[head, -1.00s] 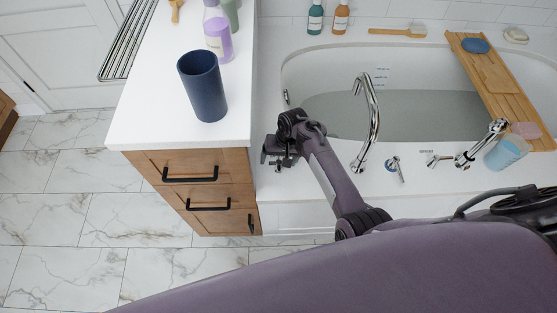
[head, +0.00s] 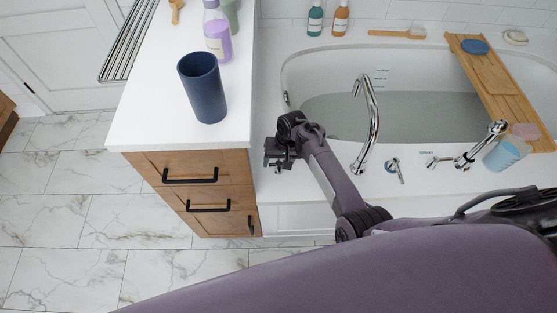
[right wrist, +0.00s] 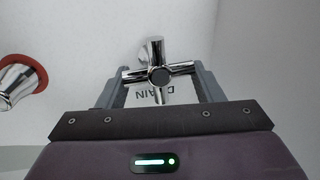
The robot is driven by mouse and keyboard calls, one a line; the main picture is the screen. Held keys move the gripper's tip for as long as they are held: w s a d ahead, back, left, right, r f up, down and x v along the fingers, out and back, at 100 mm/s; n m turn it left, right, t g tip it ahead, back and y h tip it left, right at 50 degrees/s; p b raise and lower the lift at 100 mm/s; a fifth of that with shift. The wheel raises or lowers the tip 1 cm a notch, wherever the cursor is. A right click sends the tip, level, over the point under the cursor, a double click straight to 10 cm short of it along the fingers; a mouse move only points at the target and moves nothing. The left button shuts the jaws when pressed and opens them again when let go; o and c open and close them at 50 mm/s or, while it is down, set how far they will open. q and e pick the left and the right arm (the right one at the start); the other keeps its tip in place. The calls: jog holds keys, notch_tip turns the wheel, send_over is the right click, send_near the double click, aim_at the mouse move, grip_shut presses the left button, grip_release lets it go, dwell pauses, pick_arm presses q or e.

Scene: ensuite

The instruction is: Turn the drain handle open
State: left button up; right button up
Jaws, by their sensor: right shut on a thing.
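The drain handle (right wrist: 159,74) is a chrome cross-shaped knob in the right wrist view, with a label reading partly "DRAIN" on the white surface behind it. My right gripper (right wrist: 160,88) is shut on the handle, with one grey finger at each side of the cross. In the head view the right gripper (head: 278,156) is at the tub's left end, beside the wooden cabinet, and the arm and wrist hide most of the handle. My left gripper is not in view.
The bathtub (head: 300,75) holds water. The white counter (head: 150,110) with a dark blue cup (head: 203,88) lies left. A wooden tray (head: 490,80) spans the tub.

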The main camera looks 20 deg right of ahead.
jog(key=n+p, duration=0.1)
jog(key=n, duration=0.2)
jog(key=shift+a+g, duration=0.15)
jog(key=shift+g, duration=0.25)
jog(key=n, duration=0.4)
jog(key=shift+a+g+p, duration=0.15)
jog(key=shift+g+p, duration=0.15)
jog(key=shift+p, duration=0.05)
jog(key=n, duration=0.5)
jog(key=shift+s+a+n+g+h, duration=0.2)
jog(key=shift+n+g+h, duration=0.1)
jog(key=shift+g+h, duration=0.1)
jog(key=n, duration=0.3)
jog(key=n+b, duration=0.1)
jog(key=shift+s+a+n+g+h, duration=0.15)
jog(key=shift+s+n+g+h, duration=0.15)
jog(key=shift+n+h, duration=0.1)
jog(key=o, duration=0.9)
jog(key=shift+o, duration=0.2)
